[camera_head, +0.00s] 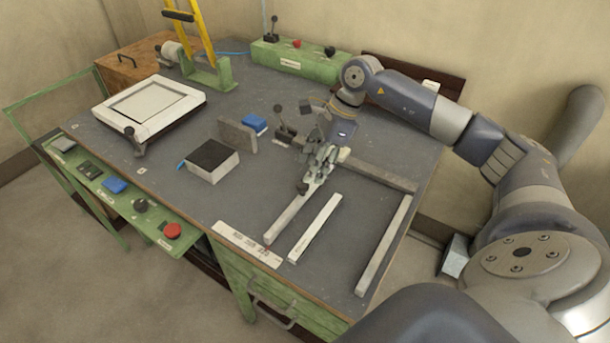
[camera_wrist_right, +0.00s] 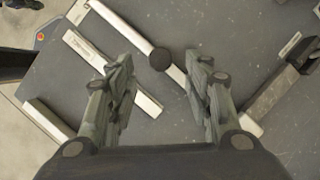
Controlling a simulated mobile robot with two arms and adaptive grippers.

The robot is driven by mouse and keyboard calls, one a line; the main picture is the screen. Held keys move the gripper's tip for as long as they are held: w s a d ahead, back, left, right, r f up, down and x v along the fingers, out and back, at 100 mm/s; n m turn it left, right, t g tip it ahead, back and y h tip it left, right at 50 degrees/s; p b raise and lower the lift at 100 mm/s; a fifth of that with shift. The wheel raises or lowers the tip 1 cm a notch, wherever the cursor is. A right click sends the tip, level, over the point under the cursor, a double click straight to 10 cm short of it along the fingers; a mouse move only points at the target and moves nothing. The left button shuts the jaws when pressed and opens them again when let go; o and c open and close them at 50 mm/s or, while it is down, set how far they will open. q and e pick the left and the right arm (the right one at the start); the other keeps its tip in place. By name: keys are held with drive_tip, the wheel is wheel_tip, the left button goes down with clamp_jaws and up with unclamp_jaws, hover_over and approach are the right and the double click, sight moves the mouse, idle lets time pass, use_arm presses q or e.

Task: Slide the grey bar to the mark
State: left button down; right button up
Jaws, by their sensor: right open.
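A long light-grey bar with a black round knob lies on the bench; its near part (camera_head: 283,222) shows in the head view, and it also shows in the right wrist view (camera_wrist_right: 128,34). My right gripper (camera_head: 318,165) is over the far part of this bar, beyond the knob. In the right wrist view, its two fingers (camera_wrist_right: 160,76) are apart, with the knob (camera_wrist_right: 160,59) between and beyond their tips. Contact with the bar cannot be told. A pale labelled strip (camera_head: 315,228) lies beside the bar. No mark can be made out clearly. My left gripper is not in view.
Another grey bar (camera_head: 383,245) lies near the right edge, and a rail (camera_head: 377,176) lies behind. A black-topped block (camera_head: 212,160), an upright grey plate (camera_head: 237,135) and a dark lever clamp (camera_head: 285,134) stand left of my gripper.

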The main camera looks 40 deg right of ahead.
drive_tip(key=shift+p+x, duration=0.5)
drive_tip(key=shift+x, duration=2.2)
clamp_jaws()
